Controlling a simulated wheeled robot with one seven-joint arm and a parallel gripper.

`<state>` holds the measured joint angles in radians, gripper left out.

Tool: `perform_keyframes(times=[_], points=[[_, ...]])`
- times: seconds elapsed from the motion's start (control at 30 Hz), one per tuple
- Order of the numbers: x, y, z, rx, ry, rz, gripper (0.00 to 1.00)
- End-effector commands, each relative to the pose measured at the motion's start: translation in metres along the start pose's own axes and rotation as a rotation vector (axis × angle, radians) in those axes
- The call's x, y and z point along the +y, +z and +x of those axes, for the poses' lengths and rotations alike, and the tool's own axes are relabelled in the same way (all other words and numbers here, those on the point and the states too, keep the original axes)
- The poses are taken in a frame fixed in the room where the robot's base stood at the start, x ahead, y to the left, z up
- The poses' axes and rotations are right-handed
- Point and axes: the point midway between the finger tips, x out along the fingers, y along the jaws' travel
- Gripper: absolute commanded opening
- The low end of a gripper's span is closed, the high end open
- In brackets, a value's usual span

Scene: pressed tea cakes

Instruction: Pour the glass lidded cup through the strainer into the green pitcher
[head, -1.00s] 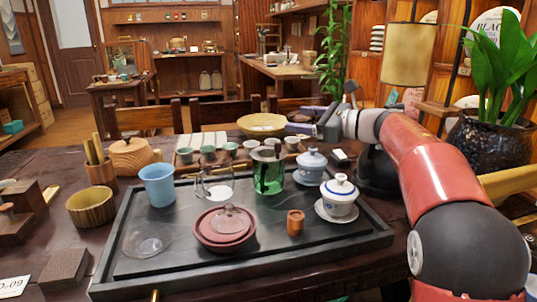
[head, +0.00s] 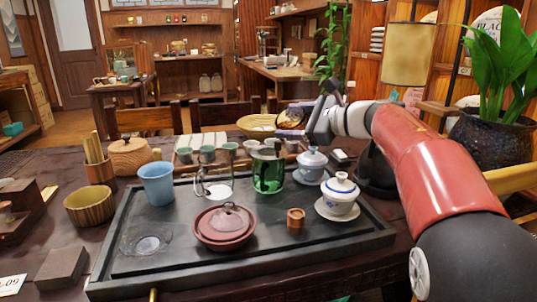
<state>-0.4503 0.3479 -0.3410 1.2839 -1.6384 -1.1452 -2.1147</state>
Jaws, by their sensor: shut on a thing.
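The green pitcher (head: 268,178) stands upright on the dark tea tray, right of its middle. A dark, greyish strainer (head: 267,150) appears to sit on its mouth. My gripper (head: 297,132) is raised behind and a little to the right of the pitcher, apart from it. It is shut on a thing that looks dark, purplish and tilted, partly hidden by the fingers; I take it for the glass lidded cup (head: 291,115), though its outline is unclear. A clear glass saucer (head: 148,241) lies empty at the tray's left front.
The tray (head: 270,273) also holds a clear glass vessel (head: 217,187), a red-brown lidded pot (head: 224,228), a small brown cup (head: 296,218) and two white-and-blue lidded cups (head: 339,203) (head: 311,164). A blue cup (head: 157,184) stands at its left back. A yellow bowl (head: 257,127) lies behind.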

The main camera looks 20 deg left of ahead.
Motion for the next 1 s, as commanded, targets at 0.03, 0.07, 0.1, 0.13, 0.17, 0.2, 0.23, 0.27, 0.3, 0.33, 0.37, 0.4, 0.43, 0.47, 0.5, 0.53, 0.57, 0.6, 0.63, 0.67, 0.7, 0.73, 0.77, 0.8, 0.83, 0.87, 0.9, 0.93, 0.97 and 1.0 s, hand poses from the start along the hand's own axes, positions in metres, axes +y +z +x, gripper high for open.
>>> perform_keyframes(times=[0.03,0.07,0.1,0.13,0.17,0.2,0.23,0.27,0.3,0.33,0.37,0.4,0.43,0.47,0.5,0.53,0.57,0.6,0.63,0.67,0.7,0.73,0.77,0.8,0.83,0.87,0.9,0.93,0.97,1.0], points=[[0.002,0.003,0.001,0.003,0.001,-0.017,0.39],[0.003,0.004,0.001,0.007,0.001,-0.028,0.39],[0.004,0.006,0.001,0.013,0.001,-0.043,0.39],[0.004,0.007,0.002,0.017,0.001,-0.056,0.39],[0.005,0.009,0.002,0.022,0.001,-0.068,0.39],[0.004,0.011,0.002,0.026,0.0,-0.077,0.39],[0.003,0.01,0.002,0.028,0.0,-0.08,0.39],[0.003,0.01,0.002,0.029,0.0,-0.082,0.39],[0.004,0.01,0.002,0.029,0.0,-0.083,0.39],[0.004,0.011,0.002,0.03,0.0,-0.085,0.39],[0.004,0.011,0.002,0.031,0.0,-0.089,0.39],[0.003,0.013,0.002,0.032,0.0,-0.094,0.39],[0.004,0.013,0.002,0.033,0.0,-0.097,0.39],[0.003,0.014,0.002,0.035,0.0,-0.101,0.39],[0.003,0.015,0.002,0.036,0.0,-0.106,0.39],[0.003,0.015,0.002,0.037,0.0,-0.109,0.39],[0.003,0.015,0.002,0.039,0.001,-0.112,0.39],[0.003,0.016,0.003,0.04,0.001,-0.117,0.39],[0.003,0.017,0.003,0.041,0.001,-0.12,0.39],[0.003,0.018,0.003,0.043,0.001,-0.123,0.39],[0.003,0.018,0.002,0.044,0.001,-0.128,0.39],[0.003,0.019,0.002,0.045,0.0,-0.131,0.39],[0.003,0.019,0.002,0.046,0.001,-0.134,0.39],[0.003,0.02,0.002,0.048,0.0,-0.139,0.39],[0.003,0.021,0.001,0.049,0.0,-0.143,0.39],[0.003,0.021,0.001,0.05,0.0,-0.146,0.39],[0.003,0.022,0.001,0.052,0.0,-0.153,0.39],[0.003,0.023,0.001,0.054,-0.001,-0.157,0.39],[0.003,0.023,0.001,0.055,-0.001,-0.16,0.39],[0.003,0.024,0.001,0.057,-0.001,-0.164,0.39]])
